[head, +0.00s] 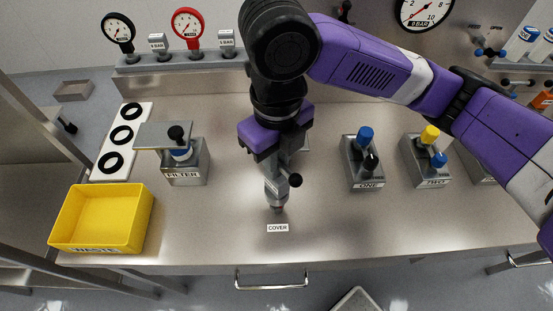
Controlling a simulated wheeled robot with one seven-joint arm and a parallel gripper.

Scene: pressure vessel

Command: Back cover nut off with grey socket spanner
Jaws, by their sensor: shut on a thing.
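My gripper (270,166) points down over the middle of the bench and is shut on the grey socket spanner (276,189). The spanner hangs nearly upright below the jaws, with a black knob at its right side. Its lower end is just behind the COVER label (278,228). The cover nut cannot be made out; my gripper and the spanner hide what is behind them. I cannot tell whether the spanner's lower end touches anything.
A yellow WASTE tray (136,222) and the FILTER block (187,165) stand left. Blocks ONE (364,165) and TWO (426,160) stand right, below my forearm. Gauges line the back rail (215,58). The bench front is mostly clear.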

